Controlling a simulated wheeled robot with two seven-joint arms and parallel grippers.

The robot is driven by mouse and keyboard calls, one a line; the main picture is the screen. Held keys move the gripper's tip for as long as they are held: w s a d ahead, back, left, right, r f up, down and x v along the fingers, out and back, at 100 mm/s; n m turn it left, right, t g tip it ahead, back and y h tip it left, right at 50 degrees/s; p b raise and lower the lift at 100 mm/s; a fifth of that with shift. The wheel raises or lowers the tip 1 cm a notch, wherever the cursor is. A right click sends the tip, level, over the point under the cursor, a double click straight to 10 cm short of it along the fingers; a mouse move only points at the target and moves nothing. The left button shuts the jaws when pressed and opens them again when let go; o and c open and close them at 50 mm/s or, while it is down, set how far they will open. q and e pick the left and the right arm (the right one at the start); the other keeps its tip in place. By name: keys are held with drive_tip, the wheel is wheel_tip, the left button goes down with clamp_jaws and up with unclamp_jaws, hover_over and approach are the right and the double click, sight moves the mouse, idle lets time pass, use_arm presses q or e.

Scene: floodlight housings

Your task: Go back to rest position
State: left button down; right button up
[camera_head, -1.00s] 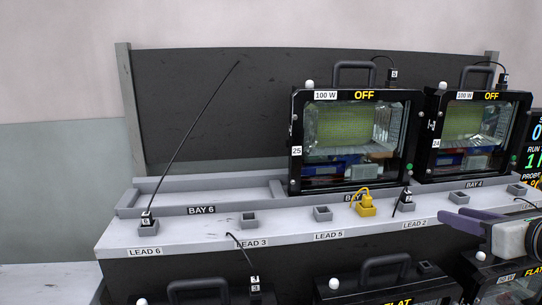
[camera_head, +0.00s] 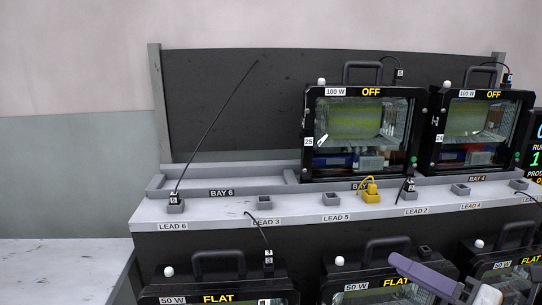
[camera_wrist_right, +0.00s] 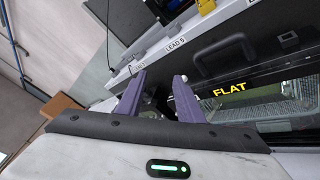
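My right gripper (camera_head: 425,277) comes in at the lower right of the head view, in front of the lower row of floodlight housings. In the right wrist view its two purple fingers (camera_wrist_right: 160,95) stand apart with nothing held between them. Beyond them are a black housing (camera_wrist_right: 265,70) marked FLAT and the ledge of the rack. My left gripper is in neither view. Two floodlight housings marked OFF, one numbered 25 (camera_head: 362,130) and one numbered 24 (camera_head: 480,130), stand upright on the upper shelf.
The empty BAY 6 (camera_head: 235,181) is left of housing 25. The ledge (camera_head: 290,214) carries lead holders, a yellow plug (camera_head: 370,190) and a lead 6 plug (camera_head: 175,198). Several housings marked FLAT (camera_head: 215,290) stand below. A pale tabletop (camera_head: 60,265) at the lower left is clear.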

drive_tip(key=s+a+f+m+h, duration=0.1)
drive_tip(key=s+f+m+h, duration=0.25)
drive_tip(key=f+m, duration=0.55)
drive_tip(key=s+a+f+m+g+h, duration=0.1)
drive_tip(key=s+f+m+h, duration=0.1)
drive_tip(key=s+f+m, duration=0.55)
drive_tip(key=s+a+f+m+h, duration=0.1)
drive_tip(key=s+f+m+h, duration=0.15)
drive_tip(key=f+m, duration=0.9)
drive_tip(key=s+a+f+m+g, duration=0.3)
drive_tip(key=s+a+f, duration=0.3)
drive_tip(key=s+f, duration=0.2)
drive_tip(key=shift+s+a+f+g+y, duration=0.35)
drive_tip(key=shift+s+g, duration=0.2)
drive_tip(key=shift+g, duration=0.25)
drive_tip(key=shift+d, duration=0.15)
